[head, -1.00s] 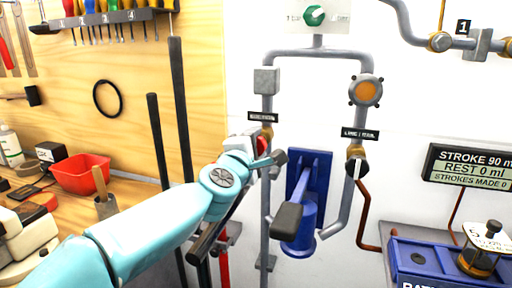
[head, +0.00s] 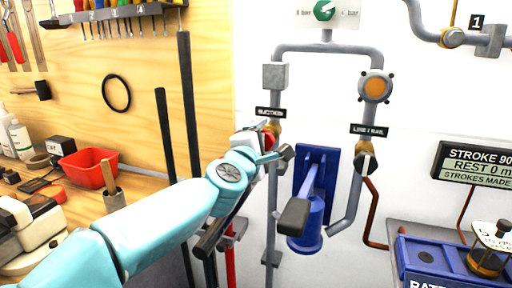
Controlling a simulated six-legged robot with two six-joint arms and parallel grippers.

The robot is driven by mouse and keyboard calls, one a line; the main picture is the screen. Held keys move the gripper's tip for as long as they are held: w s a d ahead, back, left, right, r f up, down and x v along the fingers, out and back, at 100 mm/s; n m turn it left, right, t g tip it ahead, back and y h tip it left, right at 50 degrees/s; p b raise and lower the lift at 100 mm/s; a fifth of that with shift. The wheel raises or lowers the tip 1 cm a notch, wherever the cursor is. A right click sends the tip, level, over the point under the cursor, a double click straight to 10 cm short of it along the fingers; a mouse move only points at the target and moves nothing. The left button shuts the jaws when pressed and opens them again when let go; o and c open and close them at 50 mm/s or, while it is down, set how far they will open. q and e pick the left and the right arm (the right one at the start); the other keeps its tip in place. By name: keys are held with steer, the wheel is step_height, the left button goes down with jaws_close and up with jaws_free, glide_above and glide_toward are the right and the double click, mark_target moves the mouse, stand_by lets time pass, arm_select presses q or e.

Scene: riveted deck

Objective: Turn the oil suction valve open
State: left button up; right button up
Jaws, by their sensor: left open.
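The oil suction valve (head: 276,127) is a brass fitting on the left grey pipe, just below a black plate that reads SUCTION (head: 269,112). My left gripper (head: 268,142) is at this valve, in front of its lower part. It is open. A small red part shows between the gripper and the brass; I cannot tell whether it is the valve's handle or whether the fingers touch it. The gripper hides most of the valve, so its turn position cannot be told. My right gripper is not in view.
A blue hand pump (head: 311,190) with a dark-ended lever stands just right of the gripper. Dark upright rods (head: 188,110) stand left of the pipe. A red bin (head: 90,165) is on the bench.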

arm_select(q)
steer(key=b+v, duration=0.1)
steer(key=v, duration=1.5)
steer(key=shift+b, duration=0.4)
steer(key=shift+s, duration=0.15)
